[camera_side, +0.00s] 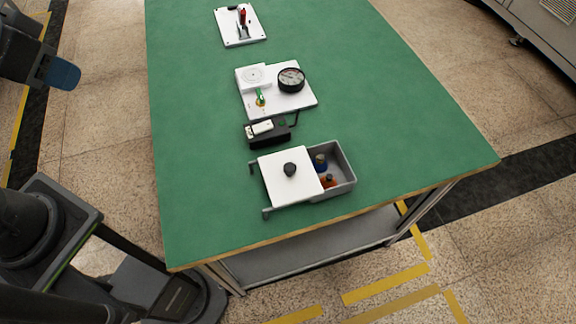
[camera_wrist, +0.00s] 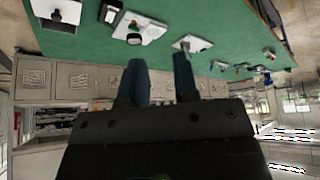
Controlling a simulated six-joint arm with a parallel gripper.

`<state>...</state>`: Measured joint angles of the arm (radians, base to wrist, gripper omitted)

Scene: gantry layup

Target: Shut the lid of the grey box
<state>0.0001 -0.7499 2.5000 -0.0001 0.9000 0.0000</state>
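The grey box (camera_side: 347,174) stands near the front edge of the green table. Its white lid (camera_side: 283,187) with a black knob (camera_side: 290,169) is slid to the left, so the right part of the box is open. The white lid also shows at the top left of the wrist view (camera_wrist: 70,10). My gripper (camera_wrist: 160,68) has two dark blue fingers with a gap between them, open and empty. In the side view, a blue finger (camera_side: 62,74) shows at the far left, well away from the box.
A black tray (camera_side: 268,138) with a white item sits just behind the box. Behind it is a white board (camera_side: 300,101) with a round gauge (camera_side: 291,80). A small white plate with a red handle (camera_side: 241,27) is farther back. The table's right side (camera_side: 400,130) is clear.

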